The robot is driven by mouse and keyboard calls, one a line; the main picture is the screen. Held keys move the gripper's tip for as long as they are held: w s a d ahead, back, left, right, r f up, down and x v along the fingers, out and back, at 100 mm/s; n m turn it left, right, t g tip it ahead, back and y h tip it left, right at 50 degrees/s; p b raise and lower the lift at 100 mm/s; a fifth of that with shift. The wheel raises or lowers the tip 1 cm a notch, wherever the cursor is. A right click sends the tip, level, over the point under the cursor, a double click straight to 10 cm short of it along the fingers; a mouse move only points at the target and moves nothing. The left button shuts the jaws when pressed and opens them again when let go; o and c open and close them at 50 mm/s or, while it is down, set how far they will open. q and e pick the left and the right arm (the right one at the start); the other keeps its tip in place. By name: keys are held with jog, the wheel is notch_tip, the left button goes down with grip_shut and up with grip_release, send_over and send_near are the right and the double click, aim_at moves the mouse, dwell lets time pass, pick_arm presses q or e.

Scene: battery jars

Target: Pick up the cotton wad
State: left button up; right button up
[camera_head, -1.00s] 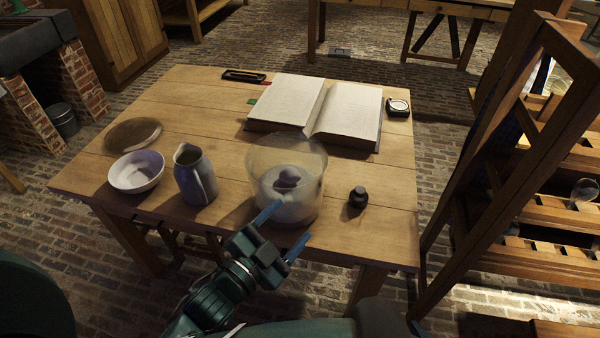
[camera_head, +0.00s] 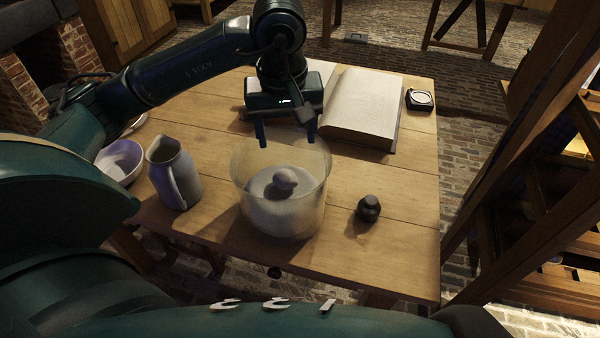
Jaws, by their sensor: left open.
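My right gripper is not in view.
A grey jug (camera_head: 174,175) and a white bowl (camera_head: 120,162) stand left of the jar. A small dark bottle (camera_head: 368,208) stands to its right. An open book (camera_head: 362,108) lies behind, partly hidden by my left arm. The table's right front (camera_head: 405,250) is clear.

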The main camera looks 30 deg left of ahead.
pick_arm(q)
send_over(285, 174)
jog(key=f, duration=0.7)
jog(key=shift+s+d, duration=0.2)
jog(key=shift+s, duration=0.05)
jog(key=shift+w+a+f, duration=0.1)
jog(key=shift+f, duration=1.3)
jog(key=shift+w+f, duration=0.1)
jog(key=shift+f, duration=1.3)
jog(key=shift+c, duration=0.5)
jog(key=c, duration=1)
notch_tip(285, 174, up, 10)
jog(key=shift+r, duration=0.1)
jog(key=shift+c, duration=0.2)
